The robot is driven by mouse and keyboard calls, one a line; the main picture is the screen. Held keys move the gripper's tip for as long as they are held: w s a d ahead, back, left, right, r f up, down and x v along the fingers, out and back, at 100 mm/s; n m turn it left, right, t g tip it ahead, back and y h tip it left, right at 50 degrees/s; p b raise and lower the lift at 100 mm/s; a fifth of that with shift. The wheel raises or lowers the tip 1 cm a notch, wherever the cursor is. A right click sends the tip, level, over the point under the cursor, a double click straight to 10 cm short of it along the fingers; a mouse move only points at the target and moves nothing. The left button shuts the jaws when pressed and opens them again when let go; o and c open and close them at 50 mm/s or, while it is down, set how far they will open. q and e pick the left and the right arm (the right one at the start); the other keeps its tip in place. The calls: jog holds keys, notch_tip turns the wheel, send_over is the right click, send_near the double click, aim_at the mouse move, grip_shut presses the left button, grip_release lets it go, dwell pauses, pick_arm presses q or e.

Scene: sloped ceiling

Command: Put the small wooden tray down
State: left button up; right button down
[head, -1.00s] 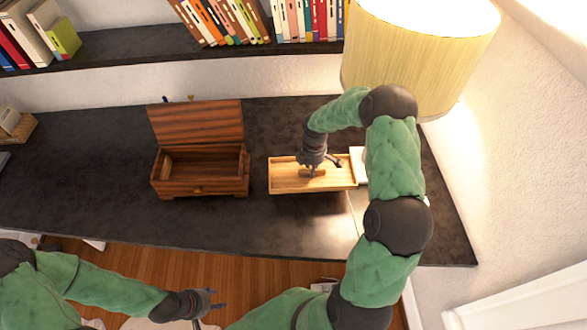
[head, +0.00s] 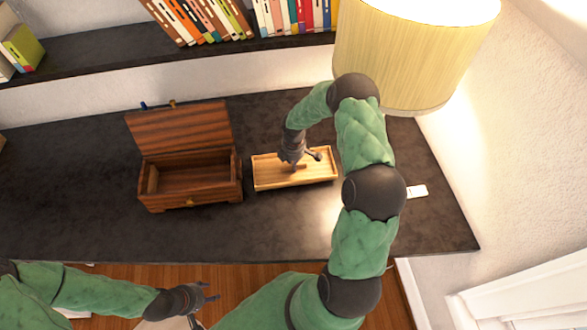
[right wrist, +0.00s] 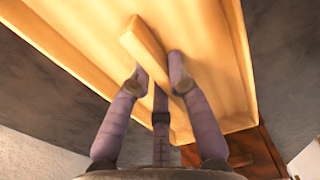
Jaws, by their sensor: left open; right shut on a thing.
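The small wooden tray (head: 325,172) is light-coloured and shallow, with a bar handle (right wrist: 143,42) across its middle. In the head view it is at the right part of the dark desk, just right of the open wooden box. My right gripper (head: 298,161) is over the tray, shut on its handle; its fingers (right wrist: 158,78) close on the bar in the right wrist view. The tray looks about level and close to the desk; I cannot tell whether it touches. My left gripper (head: 205,297) is open and empty, in front of the desk's near edge.
The reddish-brown box (head: 190,180) has its lid raised and stands close to the tray's left side. A large lamp (head: 405,50) is behind right. A white card (head: 417,191) lies on the desk (head: 80,190) to the right. Books (head: 200,20) fill the shelf behind.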

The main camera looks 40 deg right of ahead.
notch_tip(320, 180, down, 3)
jog(key=shift+s+r, duration=0.1)
jog(key=shift+r, duration=0.1)
jog(key=shift+f, duration=0.3)
jog(key=shift+f, duration=0.1)
jog(key=c, duration=1.2)
grip_release()
